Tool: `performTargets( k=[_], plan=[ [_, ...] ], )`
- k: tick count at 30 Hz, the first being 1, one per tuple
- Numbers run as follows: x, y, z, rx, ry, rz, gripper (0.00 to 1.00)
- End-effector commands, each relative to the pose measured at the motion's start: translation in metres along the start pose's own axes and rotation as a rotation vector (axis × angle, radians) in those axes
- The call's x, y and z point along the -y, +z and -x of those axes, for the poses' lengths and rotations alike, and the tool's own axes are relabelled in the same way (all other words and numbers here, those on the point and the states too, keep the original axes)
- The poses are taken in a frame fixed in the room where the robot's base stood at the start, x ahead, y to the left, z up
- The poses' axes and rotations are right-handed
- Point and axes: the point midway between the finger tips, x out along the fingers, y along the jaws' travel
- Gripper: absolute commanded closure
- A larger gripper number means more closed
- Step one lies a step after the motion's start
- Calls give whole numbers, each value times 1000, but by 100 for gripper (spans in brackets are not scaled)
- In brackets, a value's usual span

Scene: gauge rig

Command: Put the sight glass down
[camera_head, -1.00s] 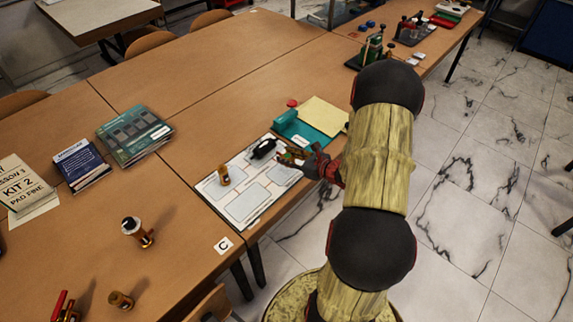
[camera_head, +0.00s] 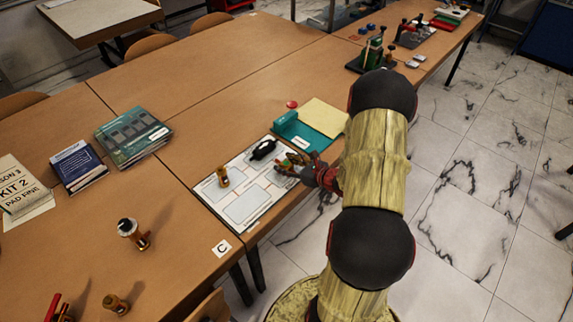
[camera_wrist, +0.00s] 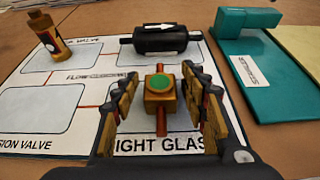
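The sight glass, a small brass block with a green round window (camera_wrist: 160,88) and copper stubs, sits on the white printed mat (camera_wrist: 22,112), over the area labelled SIGHT GLASS. My gripper (camera_wrist: 163,85) is open around it in the wrist view, with a visible gap between each finger and the block. In the head view my gripper (camera_head: 293,163) is low over the mat's right side and mostly hides the sight glass. Whether the underside fully touches the mat is hard to see.
A black cylinder with a white arrow (camera_wrist: 160,39) lies just beyond the sight glass. A brass valve (camera_wrist: 49,36) stands at the mat's far left. A teal box (camera_wrist: 245,70) is at the right. Other brass fittings (camera_head: 133,233) and booklets (camera_head: 133,135) are farther left on the table.

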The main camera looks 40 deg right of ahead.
Motion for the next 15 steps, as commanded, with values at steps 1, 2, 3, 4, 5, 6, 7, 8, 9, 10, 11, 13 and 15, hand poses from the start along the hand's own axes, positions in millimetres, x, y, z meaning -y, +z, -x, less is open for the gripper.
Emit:
performTargets(
  k=[1, 2, 3, 4, 5, 6, 7, 8, 9, 10, 11, 13, 15],
  plan=[
    [0, 0, 0, 0, 0, 0, 52],
    [0, 0, 0, 0, 0, 0, 52],
    [0, 0, 0, 0, 0, 0, 52],
    [0, 0, 0, 0, 0, 0, 52],
    [0, 0, 0, 0, 0, 0, 52],
    [0, 0, 0, 0, 0, 0, 52],
    [0, 0, 0, 0, 0, 0, 52],
    [0, 0, 0, 0, 0, 0, 52],
    [0, 0, 0, 0, 0, 0, 52],
    [0, 1, 0, 0, 0, 0, 52],
    [0, 2, 1, 0, 0, 0, 52],
    [1, 4, 5, 0, -1, -1, 52],
    [1, 4, 15, 0, -3, -2, 52]
  ],
)
